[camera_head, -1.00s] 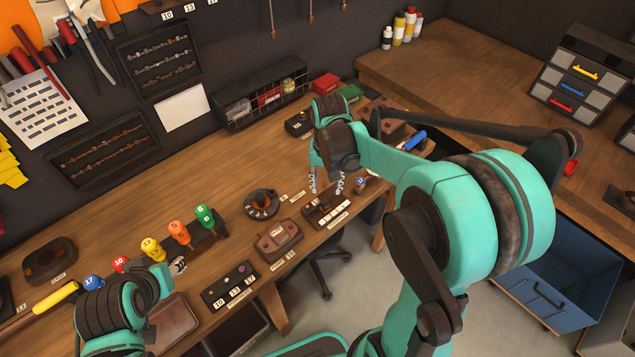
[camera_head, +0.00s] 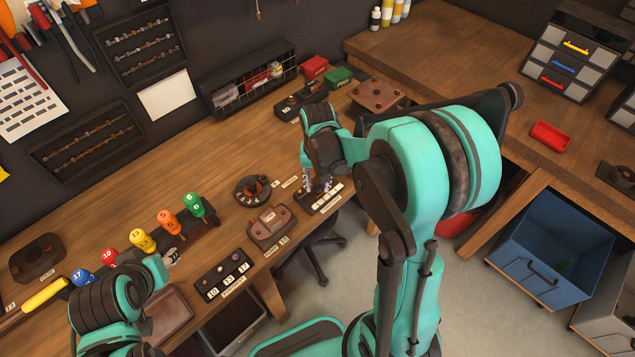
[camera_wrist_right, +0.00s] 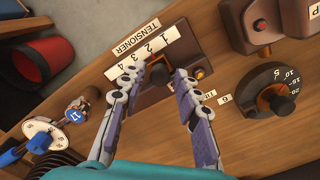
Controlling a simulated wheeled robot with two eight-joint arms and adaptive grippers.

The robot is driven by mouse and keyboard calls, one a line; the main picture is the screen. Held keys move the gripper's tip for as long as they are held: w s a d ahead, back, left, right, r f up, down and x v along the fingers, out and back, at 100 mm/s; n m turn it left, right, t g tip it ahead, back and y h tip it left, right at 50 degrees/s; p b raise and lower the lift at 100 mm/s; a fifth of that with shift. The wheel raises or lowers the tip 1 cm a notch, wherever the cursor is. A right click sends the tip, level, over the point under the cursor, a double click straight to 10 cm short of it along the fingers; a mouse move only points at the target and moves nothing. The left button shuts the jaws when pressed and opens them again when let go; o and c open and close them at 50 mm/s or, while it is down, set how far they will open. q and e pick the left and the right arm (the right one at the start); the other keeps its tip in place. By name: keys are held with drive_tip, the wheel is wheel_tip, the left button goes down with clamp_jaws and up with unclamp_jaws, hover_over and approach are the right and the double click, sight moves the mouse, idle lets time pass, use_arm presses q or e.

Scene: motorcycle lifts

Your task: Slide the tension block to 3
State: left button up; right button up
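The tensioner (camera_head: 331,199) is a dark brown panel at the bench's front edge, with a white strip of numbers. In the right wrist view its number strip (camera_wrist_right: 142,52) reads 1 to 4 beside a TENSIONER label. Its dark block (camera_wrist_right: 158,73) stands between my right fingertips, roughly level with 2 to 3; the exact mark is unclear. My right gripper (camera_head: 317,183) is over the panel; its fingers (camera_wrist_right: 157,76) are apart on either side of the block, and contact is unclear. My left gripper (camera_head: 172,257) is low at left, mostly hidden behind its arm.
A brown box (camera_head: 272,227) and a round dial (camera_head: 253,190) stand left of the tensioner. A panel of knobs (camera_head: 223,276) and coloured numbered handles (camera_head: 168,221) are further left. A black case (camera_head: 296,106) stands behind. Bare wood lies between.

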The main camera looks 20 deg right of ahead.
clamp_jaws()
drive_tip(key=shift+w+d, duration=0.2)
drive_tip(key=shift+d, duration=0.4)
drive_tip(key=shift+w+d, duration=0.2)
drive_tip(key=shift+d, duration=0.4)
drive_tip(key=o, duration=0.5)
unclamp_jaws()
drive_tip(key=shift+r, duration=0.15)
wheel_tip(320, 180, up, 12)
